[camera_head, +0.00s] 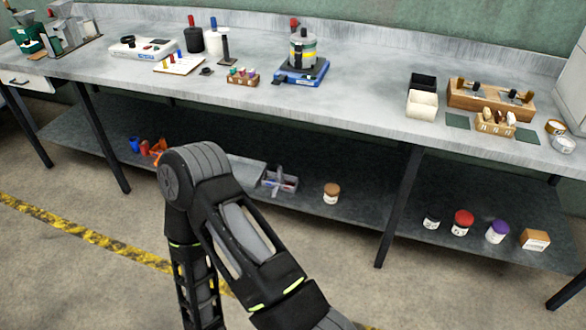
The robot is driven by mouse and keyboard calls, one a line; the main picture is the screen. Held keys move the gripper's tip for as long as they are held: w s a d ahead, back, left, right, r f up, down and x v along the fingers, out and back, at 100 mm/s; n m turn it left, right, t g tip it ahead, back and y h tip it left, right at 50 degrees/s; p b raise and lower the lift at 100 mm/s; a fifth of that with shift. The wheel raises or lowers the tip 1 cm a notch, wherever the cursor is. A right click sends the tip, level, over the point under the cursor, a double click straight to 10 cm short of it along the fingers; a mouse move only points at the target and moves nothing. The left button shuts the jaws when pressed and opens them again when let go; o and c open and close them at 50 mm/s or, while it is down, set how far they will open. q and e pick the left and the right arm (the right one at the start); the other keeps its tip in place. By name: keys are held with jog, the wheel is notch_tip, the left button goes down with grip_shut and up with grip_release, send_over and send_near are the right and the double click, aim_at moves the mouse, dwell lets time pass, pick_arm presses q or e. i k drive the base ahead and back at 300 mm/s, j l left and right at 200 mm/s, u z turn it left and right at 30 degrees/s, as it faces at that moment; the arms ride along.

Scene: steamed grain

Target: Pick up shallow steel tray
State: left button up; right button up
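A flat, light grey tray-like piece (246,171) lies on the lower shelf, left of the middle. It looks like the shallow steel tray, but my arm covers its left part, so I cannot be sure. One of my black arms is bent in front of the bench, with its elbow close to this piece in the picture. Neither of my grippers shows in this view.
A grey divided caddy (279,181) and a brown-lidded jar (331,193) stand right of the tray-like piece. Orange and blue items (150,148) lie to its left. Several jars and a box (535,239) stand on the right shelf. A dark table leg (399,205) divides the shelf front.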

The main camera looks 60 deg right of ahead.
aim_at(248, 171)
jog(key=z, duration=0.4)
jog(key=l+z, duration=0.1)
jog(key=z, duration=0.7)
jog(key=i+z, duration=0.1)
jog(key=z, duration=0.25)
jog(key=i+z, duration=0.1)
jog(key=z, duration=0.25)
jog(key=j+z, duration=0.15)
jog(key=z, duration=0.25)
jog(key=i+j+z, duration=0.15)
jog(key=z, duration=0.2)
jog(key=i+j+z, duration=0.15)
jog(key=j, duration=0.35)
jog(key=i+j+z, duration=0.1)
jog(key=j, duration=0.35)
jog(key=i+j+z, duration=0.15)
jog(key=j, duration=0.35)
jog(key=j+z, duration=0.15)
jog(key=j, duration=0.35)
jog(key=i+j, duration=0.25)
jog(key=i, duration=0.35)
